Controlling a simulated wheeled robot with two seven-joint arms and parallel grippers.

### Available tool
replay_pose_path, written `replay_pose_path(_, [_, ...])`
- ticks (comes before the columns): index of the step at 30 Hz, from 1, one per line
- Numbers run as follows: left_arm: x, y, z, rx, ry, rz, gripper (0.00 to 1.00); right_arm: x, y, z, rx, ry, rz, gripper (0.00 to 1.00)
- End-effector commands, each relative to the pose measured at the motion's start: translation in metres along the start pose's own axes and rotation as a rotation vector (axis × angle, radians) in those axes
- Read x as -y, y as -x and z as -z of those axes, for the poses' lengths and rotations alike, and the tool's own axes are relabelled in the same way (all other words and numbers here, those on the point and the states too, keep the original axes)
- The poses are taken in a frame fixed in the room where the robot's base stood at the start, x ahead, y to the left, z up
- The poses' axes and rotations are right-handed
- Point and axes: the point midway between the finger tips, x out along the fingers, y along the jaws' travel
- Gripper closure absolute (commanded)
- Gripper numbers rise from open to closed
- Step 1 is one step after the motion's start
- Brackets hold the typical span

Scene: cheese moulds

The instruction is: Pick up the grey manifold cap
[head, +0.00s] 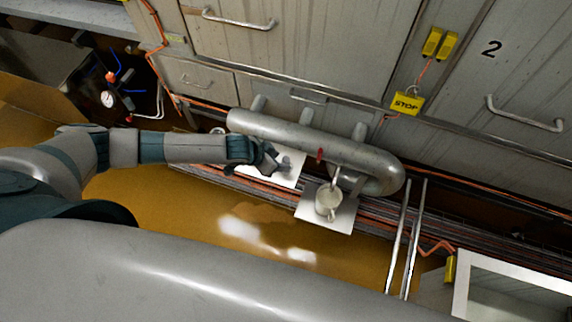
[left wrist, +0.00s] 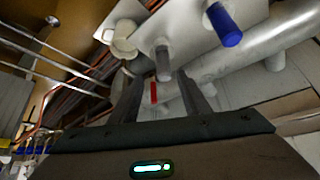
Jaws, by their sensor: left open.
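The grey manifold cap appears to be the short grey cylinder (left wrist: 162,60) on a white plate (left wrist: 186,28) in the left wrist view. It lies just beyond the fingertips, between them in the picture. My left gripper (left wrist: 160,82) is open, with nothing seen held. In the head view my left gripper (head: 274,160) is beside the big grey manifold pipe (head: 300,138), over a white plate (head: 290,181). The cap is hard to tell from the fingers there. I cannot tell whether the fingers touch it. My right gripper is not in view.
A blue cylinder (left wrist: 224,25) stands on the same plate, right of the cap. A pale round pot (head: 328,201) sits on a second white plate (head: 343,222). A red handle (head: 320,154) is on the pipe. Metal rails (head: 398,250) stand at right.

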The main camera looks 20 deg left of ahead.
Motion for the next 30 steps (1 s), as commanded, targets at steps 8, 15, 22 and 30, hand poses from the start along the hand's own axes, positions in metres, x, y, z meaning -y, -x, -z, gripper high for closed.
replay_pose_path(8, [0.001,-0.020,0.001,-0.001,0.000,0.001,0.57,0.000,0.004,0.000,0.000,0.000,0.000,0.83])
replay_pose_path(15, [0.001,-0.021,0.000,-0.001,-0.001,0.001,0.57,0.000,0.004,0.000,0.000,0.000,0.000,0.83])
replay_pose_path(22, [0.001,-0.023,0.000,-0.001,-0.001,0.000,0.57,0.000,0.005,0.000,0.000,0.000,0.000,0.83])
replay_pose_path(30, [0.005,-0.041,-0.001,0.001,-0.002,0.001,0.57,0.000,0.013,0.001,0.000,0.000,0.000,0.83])
